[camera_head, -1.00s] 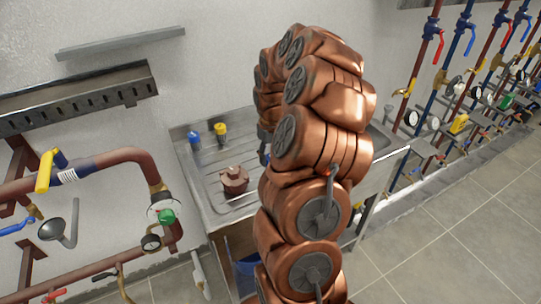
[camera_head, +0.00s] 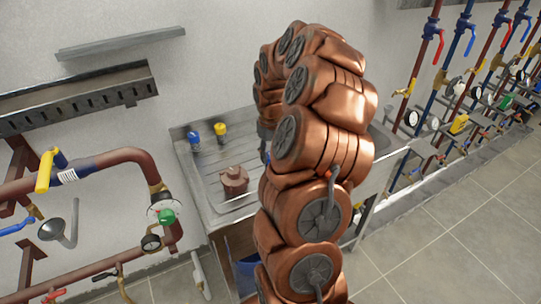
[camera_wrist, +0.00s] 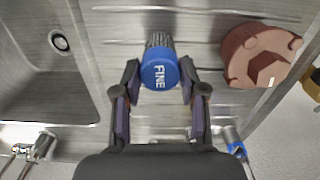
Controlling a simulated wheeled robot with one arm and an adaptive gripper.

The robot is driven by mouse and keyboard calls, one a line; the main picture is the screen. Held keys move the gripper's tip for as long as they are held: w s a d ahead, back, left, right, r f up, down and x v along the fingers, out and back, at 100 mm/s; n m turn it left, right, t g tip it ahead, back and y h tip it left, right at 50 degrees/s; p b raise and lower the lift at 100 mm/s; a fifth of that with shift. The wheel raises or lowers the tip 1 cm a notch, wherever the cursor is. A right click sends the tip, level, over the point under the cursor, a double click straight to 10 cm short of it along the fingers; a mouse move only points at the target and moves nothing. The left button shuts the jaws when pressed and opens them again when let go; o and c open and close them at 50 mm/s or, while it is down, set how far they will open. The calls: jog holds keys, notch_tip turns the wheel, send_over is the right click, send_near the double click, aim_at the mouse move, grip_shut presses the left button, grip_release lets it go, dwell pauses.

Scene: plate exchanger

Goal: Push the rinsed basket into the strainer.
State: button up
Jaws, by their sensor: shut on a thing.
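The basket is a dark ribbed cylinder with a round blue cap (camera_wrist: 160,73) marked FINE. It shows in the wrist view between the fingers of my gripper (camera_wrist: 160,88), which is shut on it. The strainer (camera_wrist: 258,55) is a reddish-brown body with a hexagonal shape on it, to the right of the basket and apart from it. I cannot tell whether the strainer is open. In the head view the strainer (camera_head: 234,181) stands on the ribbed drainboard.
A blue-topped piece (camera_head: 193,138) and a yellow-topped piece (camera_head: 220,131) stand at the back of the drainboard (camera_head: 205,165). The sink basin (camera_wrist: 45,75) and a tap (camera_wrist: 35,148) lie left in the wrist view. Pipes with a green knob (camera_head: 166,216) stand left of the counter.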

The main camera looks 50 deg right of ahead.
jog(key=shift+r, duration=4)
